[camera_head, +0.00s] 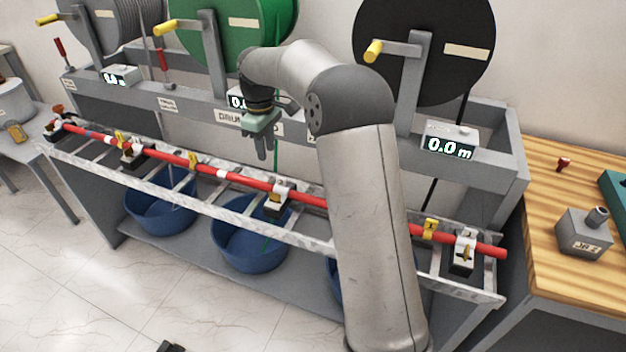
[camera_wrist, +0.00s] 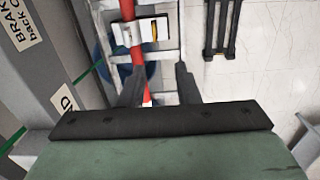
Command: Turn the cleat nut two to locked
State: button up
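A red cable or rod (camera_head: 235,178) runs along a ladder-like metal rack and sits in several cleats. The middle cleat (camera_head: 278,196) has a white top on a dark base. Its nut is too small to make out in the head view. My gripper (camera_head: 265,153) points down above the rack, up and left of this cleat. A white-topped cleat (camera_wrist: 142,35) with a small brass-coloured part lies beyond the fingertips. I cannot tell whether the nut is locked.
Other cleats stand at the left (camera_head: 132,155) and right (camera_head: 463,252). Yellow tags (camera_head: 193,160) hang on the cable. Reels (camera_head: 425,45) stand behind the bench wall, blue tubs (camera_head: 250,240) below. A wooden table (camera_head: 570,190) is at right. The space above the rack left of my arm is free.

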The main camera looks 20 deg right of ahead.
jog(key=d, duration=0.1)
jog(key=p, duration=0.3)
send_near(275, 197)
jog(key=f, duration=0.8)
jog(key=shift+w+f, duration=0.3)
jog(key=shift+f, duration=0.05)
jog(key=shift+b, duration=0.3)
grip_shut()
